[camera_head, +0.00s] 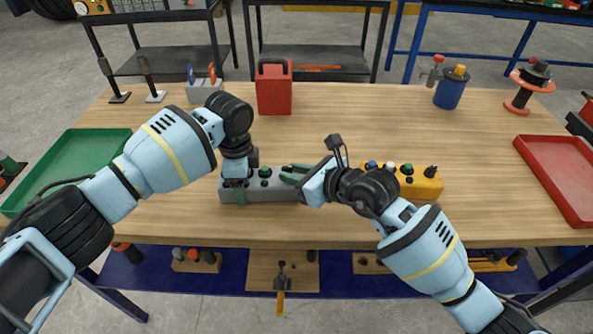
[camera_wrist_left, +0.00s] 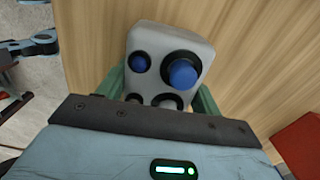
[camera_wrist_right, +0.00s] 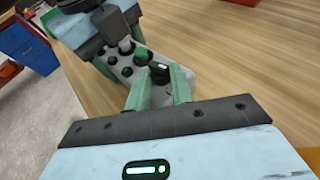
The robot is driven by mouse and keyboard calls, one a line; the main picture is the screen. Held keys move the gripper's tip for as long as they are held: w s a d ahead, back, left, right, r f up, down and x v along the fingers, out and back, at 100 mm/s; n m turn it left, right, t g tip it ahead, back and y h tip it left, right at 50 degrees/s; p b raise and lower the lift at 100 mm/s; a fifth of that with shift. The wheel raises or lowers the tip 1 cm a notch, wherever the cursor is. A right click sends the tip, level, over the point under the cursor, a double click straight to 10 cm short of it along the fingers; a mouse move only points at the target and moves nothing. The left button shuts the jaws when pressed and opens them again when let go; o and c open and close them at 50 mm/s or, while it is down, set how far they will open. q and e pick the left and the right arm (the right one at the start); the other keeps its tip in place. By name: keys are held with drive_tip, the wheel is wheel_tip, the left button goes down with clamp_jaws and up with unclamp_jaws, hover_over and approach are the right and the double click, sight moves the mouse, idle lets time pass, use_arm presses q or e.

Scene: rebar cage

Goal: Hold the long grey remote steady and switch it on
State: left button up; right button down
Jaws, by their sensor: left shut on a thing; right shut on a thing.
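The long grey remote (camera_head: 272,194) lies near the front edge of the wooden table, with several dark and green buttons on top. My left gripper (camera_head: 240,188) is shut across its left end. The left wrist view shows the remote (camera_wrist_left: 146,38) between the green fingers, with blue buttons. My right gripper (camera_head: 295,174) is over the remote's right part. In the right wrist view its fingers (camera_wrist_right: 160,88) are closed around a small black switch (camera_wrist_right: 159,72) on top of the remote. The switch's position, on or off, cannot be told.
A yellow control box (camera_head: 428,188) lies just right of my right gripper. A red canister (camera_head: 273,95) and a grey lever box (camera_head: 200,95) stand behind. A green tray (camera_head: 95,150) is left, a red tray (camera_head: 551,172) right. The back middle of the table is clear.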

drive_tip(key=shift+s+a+m+t+h, duration=0.2)
drive_tip(key=shift+a+m+t+h, duration=0.05)
drive_tip(key=shift+m+t+h, duration=0.55)
drive_tip(key=shift+m, duration=0.3)
drive_tip(key=c, duration=1.2)
unclamp_jaws()
drive_tip(key=shift+d, duration=0.1)
drive_tip(key=v, duration=1.2)
